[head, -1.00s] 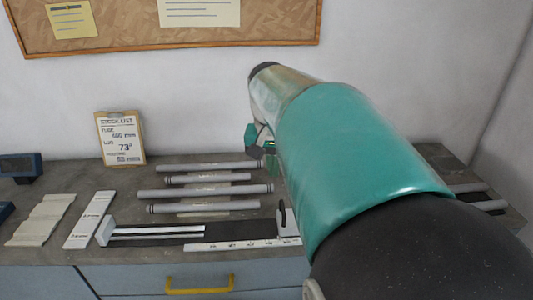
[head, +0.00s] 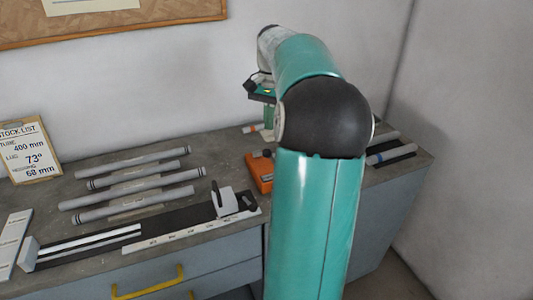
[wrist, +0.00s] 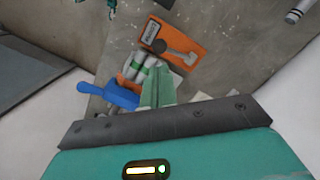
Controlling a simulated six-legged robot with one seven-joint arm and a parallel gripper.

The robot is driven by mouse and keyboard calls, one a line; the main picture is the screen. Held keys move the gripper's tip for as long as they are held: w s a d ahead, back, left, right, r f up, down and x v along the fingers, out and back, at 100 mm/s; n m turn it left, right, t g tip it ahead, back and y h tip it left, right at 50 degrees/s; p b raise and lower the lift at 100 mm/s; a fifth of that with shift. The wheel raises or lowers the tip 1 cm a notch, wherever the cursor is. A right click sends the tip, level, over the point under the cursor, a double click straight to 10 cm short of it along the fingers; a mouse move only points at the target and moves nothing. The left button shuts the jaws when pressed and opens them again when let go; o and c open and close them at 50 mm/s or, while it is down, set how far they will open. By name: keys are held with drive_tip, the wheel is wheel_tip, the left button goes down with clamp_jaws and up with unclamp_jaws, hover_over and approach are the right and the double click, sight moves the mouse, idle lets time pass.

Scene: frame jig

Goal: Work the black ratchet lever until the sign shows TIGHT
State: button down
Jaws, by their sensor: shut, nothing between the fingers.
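An orange block (wrist: 172,42) lies on the bench in the wrist view. I cannot tell for sure whether the bar is the ratchet lever. The orange block (head: 259,172) also shows in the head view, left of my arm. My gripper (wrist: 157,85) is shut and empty, its green fingers pointing toward the block and apart from it in the picture. In the head view my gripper (head: 262,95) is small and partly hidden by my arm. No sign reading TIGHT is legible.
Grey tubes (head: 130,180) and a black rail jig (head: 175,222) with an upright end stop fill the bench's left. A stock-list clipboard (head: 28,150) leans on the wall.

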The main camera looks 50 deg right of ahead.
sight(268, 152)
drive_tip(key=shift+s+a+f, duration=0.1)
drive_tip(key=shift+a+f, duration=0.1)
drive_tip(key=shift+f, duration=1.5)
drive_tip(key=shift+s+a+f, duration=0.1)
drive_tip(key=shift+a+f, duration=0.05)
drive_tip(key=shift+f, duration=1.55)
drive_tip(key=shift+w+f, duration=0.1)
drive_tip(key=shift+w, duration=0.05)
drive_tip(key=shift+f, duration=1.9)
drive_tip(key=shift+w+d+r, duration=0.2)
drive_tip(key=shift+d+r, duration=0.05)
drive_tip(key=shift+d, duration=0.5)
drive_tip(key=shift+w+d+r, duration=0.15)
drive_tip(key=shift+d+r, duration=0.1)
drive_tip(key=shift+d, duration=0.45)
drive_tip(key=shift+r, duration=0.15)
wheel_tip(268, 152, up, 14)
drive_tip(key=d, duration=0.1)
drive_tip(key=shift+d+f, duration=0.2)
